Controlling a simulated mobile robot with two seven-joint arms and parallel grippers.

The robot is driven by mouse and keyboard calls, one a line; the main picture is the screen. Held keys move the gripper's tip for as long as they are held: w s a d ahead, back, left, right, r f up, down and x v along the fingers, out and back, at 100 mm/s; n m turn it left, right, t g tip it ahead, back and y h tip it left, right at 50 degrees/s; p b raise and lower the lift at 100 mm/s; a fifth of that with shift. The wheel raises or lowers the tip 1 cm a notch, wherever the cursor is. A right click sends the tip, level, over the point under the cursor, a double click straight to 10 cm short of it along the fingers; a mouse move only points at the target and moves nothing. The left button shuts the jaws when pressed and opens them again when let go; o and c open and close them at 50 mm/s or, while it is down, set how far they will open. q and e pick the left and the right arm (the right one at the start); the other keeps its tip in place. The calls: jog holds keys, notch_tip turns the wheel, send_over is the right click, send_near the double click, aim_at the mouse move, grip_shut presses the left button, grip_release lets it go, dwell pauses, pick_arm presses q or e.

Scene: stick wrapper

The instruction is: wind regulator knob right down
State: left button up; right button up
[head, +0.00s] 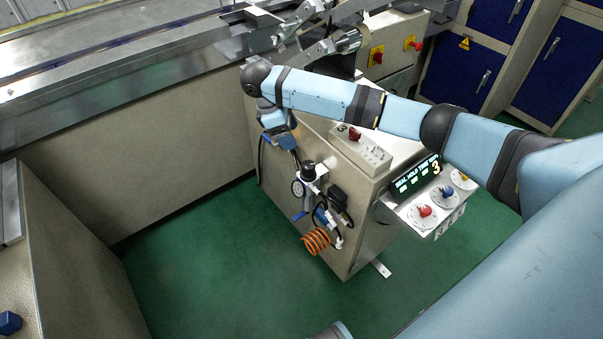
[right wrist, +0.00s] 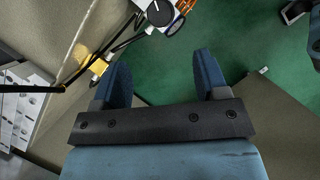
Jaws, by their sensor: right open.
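The regulator (head: 311,177) is mounted on the side of the beige machine cabinet. Its round black knob (head: 308,167) is on top, with a small white-faced gauge (head: 297,188) beside it. My right gripper (head: 280,143) is open and empty, pointing down, up and to the left of the knob and apart from it. In the right wrist view the gripper's two blue fingers (right wrist: 162,82) are spread wide over the floor. The knob (right wrist: 159,13), with a white mark on its face, shows at the top edge, beyond the fingertips. My left gripper is not in view.
An orange coiled hose (head: 316,240) and dark tubes hang below the regulator. A control panel (head: 425,205) with a lit display and coloured dials is at the right. A switch box (head: 360,150) sits on the cabinet. Green floor (head: 210,260) lies open in front.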

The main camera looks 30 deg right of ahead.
aim_at(308, 165)
jog(key=b+x, duration=0.2)
jog(key=x, duration=1.1)
jog(key=shift+d+f, duration=0.1)
jog(key=shift+f, duration=0.2)
jog(key=c, duration=0.9)
